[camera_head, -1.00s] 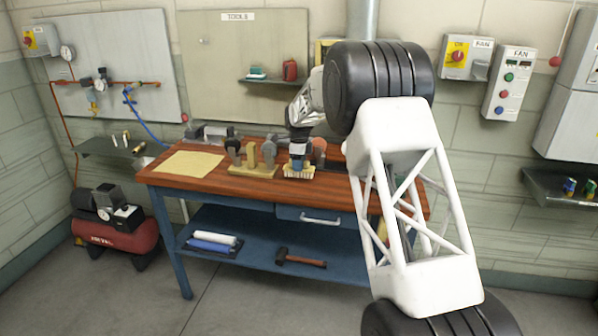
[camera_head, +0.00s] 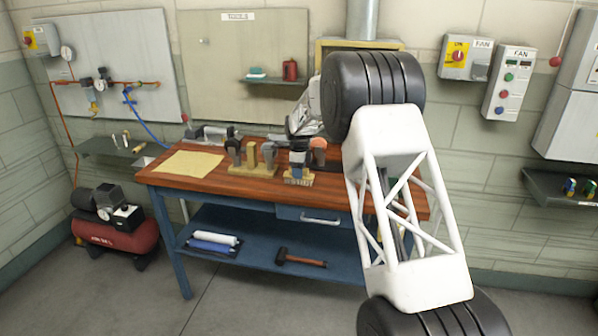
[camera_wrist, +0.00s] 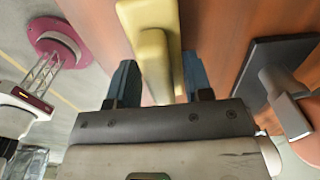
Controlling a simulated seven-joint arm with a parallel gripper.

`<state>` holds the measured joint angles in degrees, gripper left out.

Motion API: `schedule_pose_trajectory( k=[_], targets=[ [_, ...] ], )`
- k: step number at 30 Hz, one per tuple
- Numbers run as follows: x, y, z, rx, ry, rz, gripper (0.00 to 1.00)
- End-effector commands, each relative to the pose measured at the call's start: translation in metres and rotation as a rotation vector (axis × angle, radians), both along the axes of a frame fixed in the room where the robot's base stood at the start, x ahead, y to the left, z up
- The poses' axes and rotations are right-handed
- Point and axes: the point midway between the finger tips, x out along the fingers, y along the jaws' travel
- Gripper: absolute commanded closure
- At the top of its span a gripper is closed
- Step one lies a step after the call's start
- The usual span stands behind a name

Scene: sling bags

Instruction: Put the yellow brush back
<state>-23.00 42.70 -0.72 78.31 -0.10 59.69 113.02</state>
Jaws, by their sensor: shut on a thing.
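The yellow brush (camera_head: 298,180) is in my gripper (camera_head: 298,169), at the front middle of the wooden bench top (camera_head: 345,185). In the wrist view, the yellow brush (camera_wrist: 153,48) stands between the two blue fingers of my gripper (camera_wrist: 158,72), which is shut on it. The brush is low over the bench top; I cannot tell if it touches. A wooden rack (camera_head: 252,170) with upright tools stands just left of it. The brush's lower side is hidden in the wrist view.
A tool with a dark flat block (camera_wrist: 272,62) lies right of the fingers in the wrist view. A yellow sheet (camera_head: 188,162) lies on the left of the bench. The lower shelf (camera_head: 265,235) holds a hammer (camera_head: 300,258) and rolls.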

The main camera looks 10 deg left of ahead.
Motion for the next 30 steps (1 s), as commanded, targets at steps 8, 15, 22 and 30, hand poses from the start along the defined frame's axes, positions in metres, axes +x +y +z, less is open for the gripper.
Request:
schedule_pose_trajectory(
  k=[8,15,22,30],
  targets=[
    [0.0,0.0,-0.002,0.0,0.0,0.0,0.32],
    [0.0,0.0,-0.002,0.0,0.0,0.0,0.28],
    [0.0,0.0,0.002,0.0,0.0,0.0,0.28],
    [0.0,0.0,0.028,0.001,-0.002,0.0,0.28]
  ],
)
